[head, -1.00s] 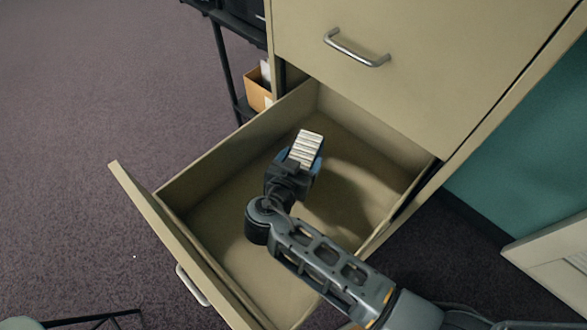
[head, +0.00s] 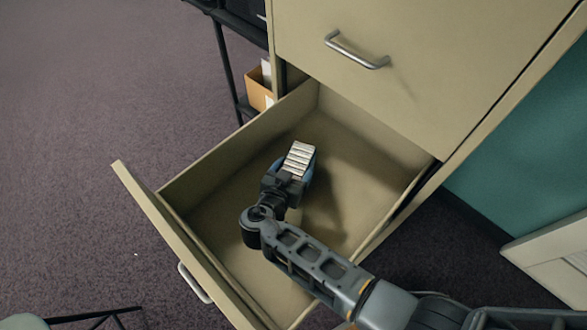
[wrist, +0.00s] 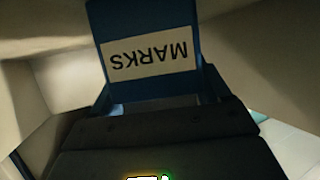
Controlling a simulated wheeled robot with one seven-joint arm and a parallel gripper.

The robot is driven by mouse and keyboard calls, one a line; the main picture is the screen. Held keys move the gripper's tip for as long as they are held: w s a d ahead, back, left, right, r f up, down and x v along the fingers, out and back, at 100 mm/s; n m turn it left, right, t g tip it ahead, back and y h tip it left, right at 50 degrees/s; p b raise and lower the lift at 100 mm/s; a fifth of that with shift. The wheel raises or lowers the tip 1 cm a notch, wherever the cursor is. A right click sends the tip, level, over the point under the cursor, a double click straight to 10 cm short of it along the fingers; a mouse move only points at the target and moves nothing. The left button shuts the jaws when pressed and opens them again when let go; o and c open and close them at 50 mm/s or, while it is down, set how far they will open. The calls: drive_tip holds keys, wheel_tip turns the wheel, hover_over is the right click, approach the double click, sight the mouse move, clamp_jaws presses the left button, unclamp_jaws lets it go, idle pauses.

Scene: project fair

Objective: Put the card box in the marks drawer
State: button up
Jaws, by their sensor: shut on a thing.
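The card box (head: 298,163) is small and blue with a row of white cards showing at its top. My gripper (head: 287,181) is shut on it and holds it inside the outline of the open drawer (head: 205,165). The wrist view shows the blue card box (wrist: 150,30) close up, with a white label reading MARKS upside down. The drawer is pulled well out and looks otherwise empty. A shadow lies on its floor to the right of the box. I cannot tell whether the box touches the floor.
A closed drawer front with a metal handle (head: 357,52) stands above the open one. A dark shelf stand with a cardboard box (head: 258,92) is behind the drawer's left side. A white panel (head: 555,240) is at the right. Carpet on the left is mostly clear.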

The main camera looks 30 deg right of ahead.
drive_tip(key=o, duration=1.3)
drive_tip(key=shift+c, duration=0.2)
drive_tip(key=shift+r, duration=0.15)
drive_tip(key=shift+s+a, duration=0.25)
drive_tip(key=shift+a, duration=0.05)
drive_tip(key=v, duration=0.6)
drive_tip(key=shift+s+a+r, duration=0.15)
drive_tip(key=shift+s+r, duration=0.1)
